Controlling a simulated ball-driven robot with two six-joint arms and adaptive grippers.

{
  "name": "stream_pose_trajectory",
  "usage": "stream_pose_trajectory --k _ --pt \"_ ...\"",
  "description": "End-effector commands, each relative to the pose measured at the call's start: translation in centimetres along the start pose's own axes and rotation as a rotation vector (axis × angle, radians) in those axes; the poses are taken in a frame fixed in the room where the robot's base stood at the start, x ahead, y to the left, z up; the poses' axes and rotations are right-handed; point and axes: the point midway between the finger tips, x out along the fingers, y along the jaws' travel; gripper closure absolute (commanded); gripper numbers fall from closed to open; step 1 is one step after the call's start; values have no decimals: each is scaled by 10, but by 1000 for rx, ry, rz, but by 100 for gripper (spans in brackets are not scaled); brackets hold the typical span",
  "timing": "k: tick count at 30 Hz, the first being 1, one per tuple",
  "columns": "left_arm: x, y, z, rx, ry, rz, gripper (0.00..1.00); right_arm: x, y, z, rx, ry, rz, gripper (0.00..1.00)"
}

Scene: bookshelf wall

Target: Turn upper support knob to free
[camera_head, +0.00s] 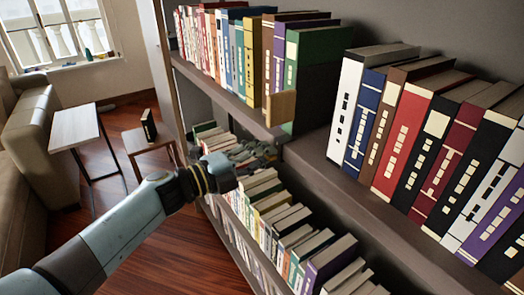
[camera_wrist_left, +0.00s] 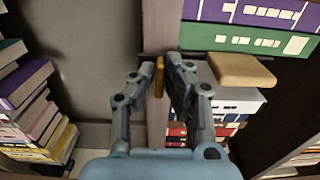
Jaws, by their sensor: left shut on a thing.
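My left gripper (camera_head: 256,155) is at the shelf edge, below the upper row of books. In the left wrist view, its two fingers (camera_wrist_left: 160,75) are closed on a small yellow-brown knob (camera_wrist_left: 159,77), which stands upright between the fingertips. The knob is not visible in the head view, where the gripper covers that spot. A light wooden block (camera_head: 281,108) stands at the end of the upper row, against a green book; it also shows in the left wrist view (camera_wrist_left: 240,69), right of the fingers and apart from them. My right gripper is not in view.
Upper books (camera_head: 225,45) and large books (camera_head: 430,130) fill the right side. A lower row (camera_head: 290,235) lies below my left arm. A small wooden table (camera_head: 150,140) with a dark book, a white table (camera_head: 75,127) and a sofa (camera_head: 28,120) stand at left.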

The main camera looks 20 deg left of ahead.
Motion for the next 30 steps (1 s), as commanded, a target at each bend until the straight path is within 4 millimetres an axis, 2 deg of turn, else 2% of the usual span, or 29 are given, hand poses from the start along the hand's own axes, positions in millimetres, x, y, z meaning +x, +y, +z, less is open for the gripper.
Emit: stream_pose_trajectory --k 14,15,19,26,30 --pt "0 1 0 -14 0 1 100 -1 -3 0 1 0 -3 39" --pt "0 1 0 -14 0 1 84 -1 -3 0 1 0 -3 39" --pt "0 1 0 -13 0 1 68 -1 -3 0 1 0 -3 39" --pt "0 0 0 -13 0 1 67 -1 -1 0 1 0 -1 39" --pt "-9 1 0 -12 0 2 67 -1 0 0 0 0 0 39"
